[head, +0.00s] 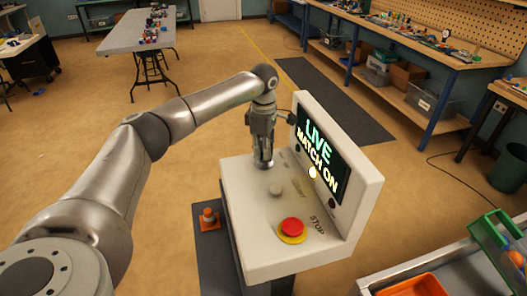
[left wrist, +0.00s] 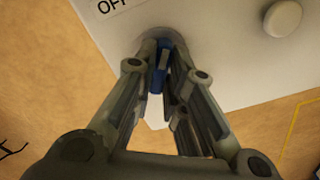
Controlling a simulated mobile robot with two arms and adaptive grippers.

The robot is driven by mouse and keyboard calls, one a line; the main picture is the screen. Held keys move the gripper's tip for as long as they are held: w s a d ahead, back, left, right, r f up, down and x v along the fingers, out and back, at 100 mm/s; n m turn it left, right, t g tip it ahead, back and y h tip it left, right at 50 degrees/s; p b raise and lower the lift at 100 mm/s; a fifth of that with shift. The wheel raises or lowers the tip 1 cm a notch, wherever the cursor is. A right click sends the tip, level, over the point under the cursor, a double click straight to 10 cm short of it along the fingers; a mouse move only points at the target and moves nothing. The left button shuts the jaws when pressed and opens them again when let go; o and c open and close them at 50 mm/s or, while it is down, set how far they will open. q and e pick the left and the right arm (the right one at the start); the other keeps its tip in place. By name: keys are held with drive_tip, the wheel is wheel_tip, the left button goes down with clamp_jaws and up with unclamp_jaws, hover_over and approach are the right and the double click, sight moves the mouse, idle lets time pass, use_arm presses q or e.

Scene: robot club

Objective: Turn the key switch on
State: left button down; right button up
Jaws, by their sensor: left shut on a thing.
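The white control console (head: 255,225) stands in the middle of the head view. My left gripper (head: 263,162) points down at the console's far left corner. In the left wrist view its fingers (left wrist: 160,75) are shut on the blue key (left wrist: 157,80) of the key switch. The switch's round base is partly hidden by the fingertips, and the key's angle is hard to tell. A label with "OFF" (left wrist: 112,4) shows beside it. The console's screen (head: 320,152) reads "LIVE MATCH ON" in green and white. My right gripper is not in view.
A red stop button (head: 292,226) on a yellow ring and a pale round knob (head: 276,188) share the console top. A small orange cone (head: 209,219) stands on the floor at left. A workbench (head: 425,60) and an orange tray (head: 412,287) are on the right.

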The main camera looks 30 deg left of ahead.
use_arm(q)
drive_tip(key=shift+m, duration=1.2)
drive_tip(key=shift+r, duration=0.1)
drive_tip(key=c, duration=1.5)
unclamp_jaws()
wheel_tip(320, 180, up, 12)
drive_tip(key=shift+f, duration=0.1)
